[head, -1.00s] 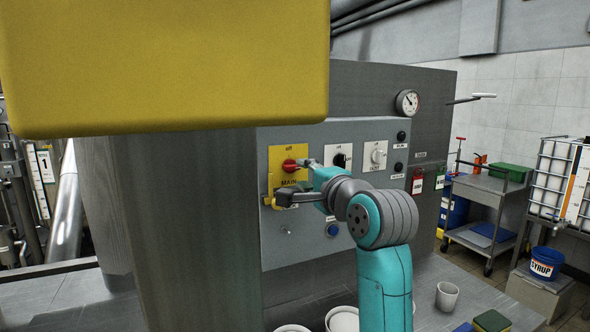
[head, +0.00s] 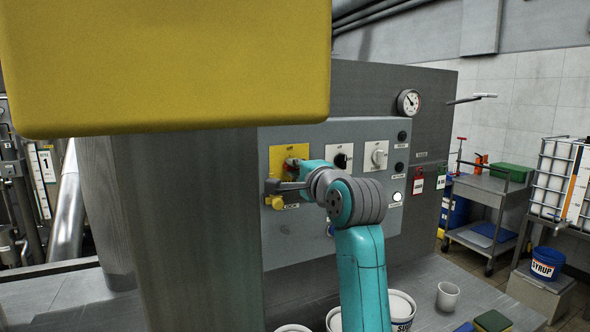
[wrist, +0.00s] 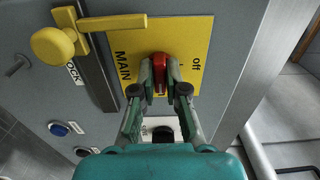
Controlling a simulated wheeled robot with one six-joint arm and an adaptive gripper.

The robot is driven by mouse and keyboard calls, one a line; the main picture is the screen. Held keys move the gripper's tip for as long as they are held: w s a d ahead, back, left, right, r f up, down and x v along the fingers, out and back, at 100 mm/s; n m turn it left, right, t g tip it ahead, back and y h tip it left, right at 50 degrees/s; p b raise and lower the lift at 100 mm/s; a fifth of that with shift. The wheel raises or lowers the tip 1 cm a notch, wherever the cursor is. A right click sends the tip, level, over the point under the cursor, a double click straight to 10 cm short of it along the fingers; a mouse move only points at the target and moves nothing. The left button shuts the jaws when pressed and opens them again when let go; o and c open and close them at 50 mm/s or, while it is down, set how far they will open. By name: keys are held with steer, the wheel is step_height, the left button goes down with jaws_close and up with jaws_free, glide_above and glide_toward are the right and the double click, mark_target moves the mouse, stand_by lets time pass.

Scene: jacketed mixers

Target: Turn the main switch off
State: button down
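The main switch is a red knob (wrist: 160,70) on a yellow plate (wrist: 205,35) marked MAIN and off. In the wrist view the knob's grip runs across the plate, not toward the off mark. My gripper (wrist: 160,80) has one finger on each side of the knob, and both fingertips appear to press on it. In the head view my gripper (head: 296,165) covers most of the knob. The plate (head: 277,155) shows beside it on the grey control panel.
A yellow latch (wrist: 55,45) with a bar sits beside the plate, near a LOCK label. A blue button (wrist: 60,128) and other switches (head: 377,154) are close by. A large yellow block (head: 165,65) fills the upper left of the head view. Tubs (head: 400,305) stand below the panel.

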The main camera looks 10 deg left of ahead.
steer(key=shift+n, duration=0.3)
steer(key=n, duration=0.3)
steer(key=shift+n, duration=0.4)
steer(key=n, duration=0.4)
steer(key=shift+n, duration=0.3)
steer(key=n, duration=0.8)
steer(key=shift+n, duration=0.6)
steer(key=c, duration=1.2)
jaws_free()
steer(key=shift+f, duration=0.1)
